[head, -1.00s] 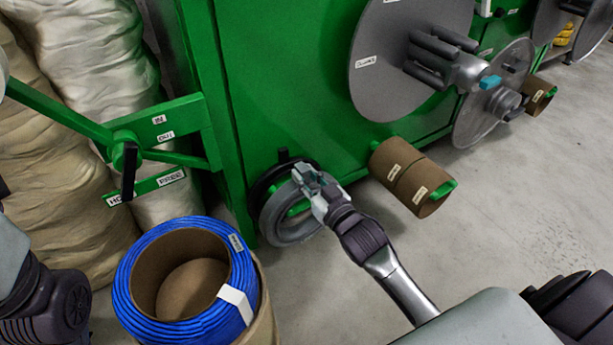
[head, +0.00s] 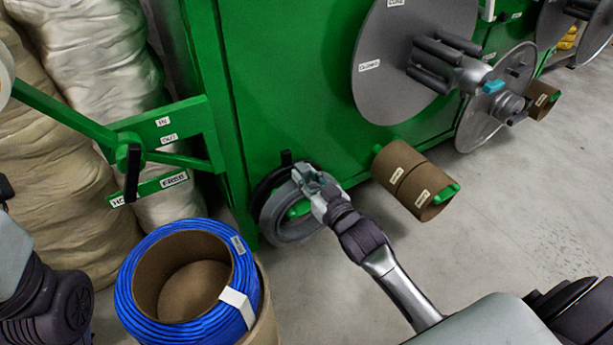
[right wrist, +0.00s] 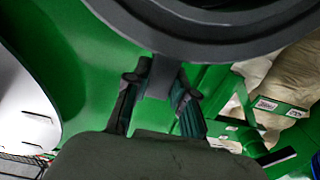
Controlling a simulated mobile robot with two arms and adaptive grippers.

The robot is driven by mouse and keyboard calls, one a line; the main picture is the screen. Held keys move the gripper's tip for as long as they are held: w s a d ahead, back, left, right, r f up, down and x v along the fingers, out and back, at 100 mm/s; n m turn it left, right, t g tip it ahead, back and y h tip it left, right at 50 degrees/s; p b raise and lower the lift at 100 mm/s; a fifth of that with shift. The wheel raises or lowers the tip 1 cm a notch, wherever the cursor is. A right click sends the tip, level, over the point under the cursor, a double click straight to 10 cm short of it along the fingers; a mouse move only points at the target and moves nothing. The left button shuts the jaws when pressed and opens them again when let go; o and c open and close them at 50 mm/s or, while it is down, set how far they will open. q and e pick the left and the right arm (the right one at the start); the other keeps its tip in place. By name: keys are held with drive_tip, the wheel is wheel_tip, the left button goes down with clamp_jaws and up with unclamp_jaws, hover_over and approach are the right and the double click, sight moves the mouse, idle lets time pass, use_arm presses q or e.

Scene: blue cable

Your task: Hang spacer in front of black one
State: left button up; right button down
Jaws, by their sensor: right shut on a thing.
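The grey ring-shaped spacer (head: 285,228) is at the low left part of the green machine, around or just at the green peg (head: 299,209). The black spacer (head: 262,190) is behind it, against the machine, and mostly hidden by the grey one. My right gripper (head: 312,183) is shut on the grey spacer at its upper right. In the right wrist view the spacer (right wrist: 220,45) fills the top, with a tab of it between the fingers (right wrist: 160,85). Only part of my left arm shows at the left edge of the head view; its gripper is out of view.
A blue cable coil (head: 130,280) on a cardboard core stands at the lower left. Cardboard rolls (head: 405,175) hang on a green peg to the right. A large grey disc (head: 385,70) is above. A green lever frame (head: 165,135) and sacks (head: 75,130) are at the left.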

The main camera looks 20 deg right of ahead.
drive_tip(key=shift+w+a, duration=0.1)
drive_tip(key=shift+w, duration=0.35)
idle(0.8)
drive_tip(key=shift+f, duration=0.45)
idle(0.5)
drive_tip(key=c, duration=0.9)
unclamp_jaws()
drive_tip(key=shift+o, duration=0.4)
drive_tip(key=shift+f, duration=0.1)
drive_tip(key=o, duration=0.7)
drive_tip(key=shift+p, duration=0.4)
